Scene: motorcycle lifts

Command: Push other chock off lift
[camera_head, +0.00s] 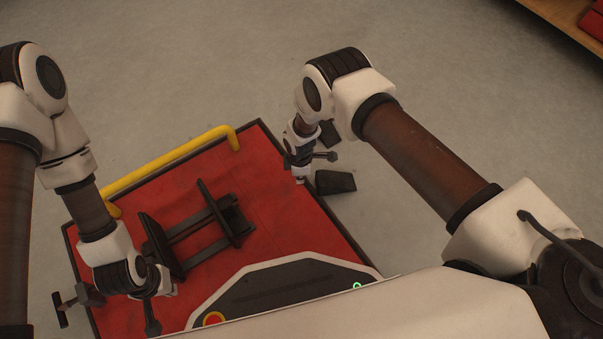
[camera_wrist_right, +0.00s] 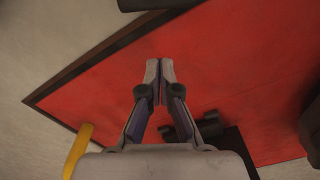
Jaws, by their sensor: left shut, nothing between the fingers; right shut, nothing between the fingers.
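A dark wedge-shaped chock (camera_head: 335,182) lies just outside the right edge of the red lift (camera_head: 270,205) in the head view. A second dark block (camera_head: 329,134) shows beyond that edge, partly hidden by my right arm. My right gripper (camera_head: 300,179) is shut and empty, beside the near chock and close to the lift's right edge. In the right wrist view its fingertips (camera_wrist_right: 160,66) are together over the red deck, with a dark object (camera_wrist_right: 150,4) cut off at the top. My left gripper (camera_head: 164,287) is shut and empty over the lift's near left part.
A black wheel stand (camera_head: 187,228) stands on the middle of the lift. A yellow bar (camera_head: 165,163) runs along the far-left edge. A control panel (camera_head: 285,286) with a red button is at the near side. Open grey floor lies beyond the lift.

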